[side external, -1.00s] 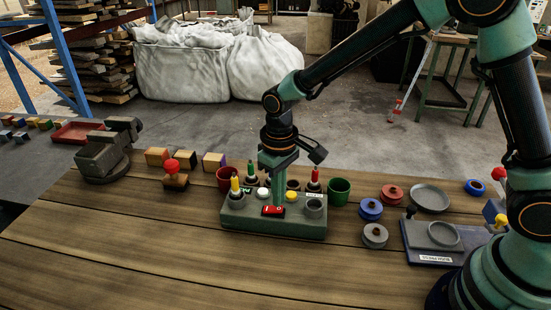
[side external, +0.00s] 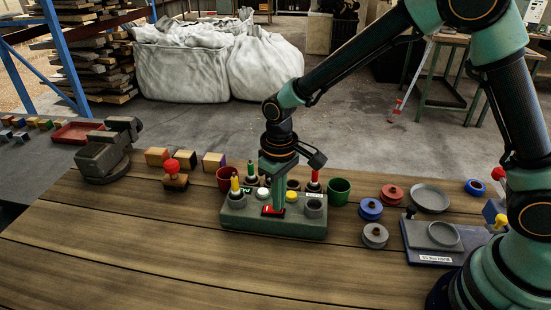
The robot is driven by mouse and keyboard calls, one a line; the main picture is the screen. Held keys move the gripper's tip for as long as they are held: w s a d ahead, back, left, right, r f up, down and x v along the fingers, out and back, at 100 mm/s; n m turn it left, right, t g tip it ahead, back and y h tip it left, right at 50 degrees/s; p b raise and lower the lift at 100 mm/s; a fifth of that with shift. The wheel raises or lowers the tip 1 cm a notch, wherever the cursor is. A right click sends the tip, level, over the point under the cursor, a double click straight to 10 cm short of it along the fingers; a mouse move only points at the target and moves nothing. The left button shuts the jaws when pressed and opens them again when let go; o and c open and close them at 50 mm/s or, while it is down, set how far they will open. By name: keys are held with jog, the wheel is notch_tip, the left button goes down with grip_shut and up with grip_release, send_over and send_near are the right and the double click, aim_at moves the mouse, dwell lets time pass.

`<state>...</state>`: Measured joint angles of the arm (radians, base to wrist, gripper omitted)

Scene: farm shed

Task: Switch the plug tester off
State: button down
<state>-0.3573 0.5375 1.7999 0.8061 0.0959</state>
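The plug tester (side external: 245,222) is a grey-green box on the wooden table, with sockets, plugs with yellow and red tips, and round white and yellow buttons on top. A red rocker switch (side external: 266,211) sits at its front middle. My gripper (side external: 272,206) points straight down over the box, with its tip at the switch and seemingly touching it. The tip covers part of the switch, so its tilt cannot be read. The fingers show edge-on as one green piece, so their opening is hidden.
A vise (side external: 105,155) and wooden blocks (side external: 157,156) are at left. Blue, red and grey round pieces and a press stand (side external: 430,240) are at right. The front table is clear.

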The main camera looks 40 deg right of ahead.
jog(key=shift+f, duration=0.15)
jog(key=shift+r, duration=3.55)
jog(key=s+d+r+m+t, duration=0.3)
jog(key=s+d+r+t, duration=0.2)
jog(key=s+d+r, duration=0.6)
jog(key=d, duration=0.4)
jog(key=shift+s+r+t, duration=0.2)
jog(key=shift+r+t, duration=0.1)
